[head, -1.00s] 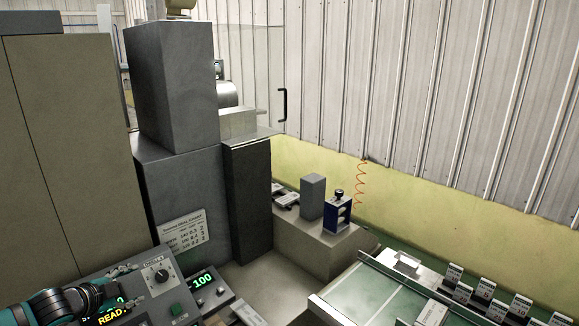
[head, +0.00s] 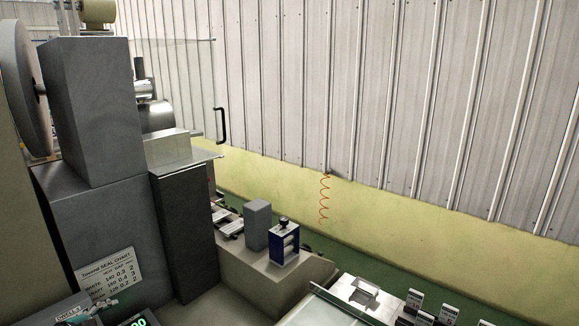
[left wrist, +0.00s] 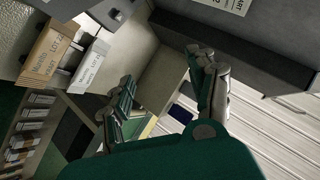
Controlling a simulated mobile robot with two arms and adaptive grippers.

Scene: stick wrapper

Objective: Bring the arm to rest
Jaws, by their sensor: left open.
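My left gripper (left wrist: 160,85) shows in the left wrist view. Its two dark fingers are spread apart with nothing between them. Beyond them is a pale, box-like surface. My left arm and gripper cannot be made out in the head view. My right gripper is in neither view.
A grey machine (head: 105,115) with a seal chart (head: 108,278) stands at the left. A blue-framed device (head: 284,243) and a grey block (head: 257,225) sit on a beige base. A white carton (left wrist: 88,68) and a brown carton (left wrist: 48,55) lie left of the gripper.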

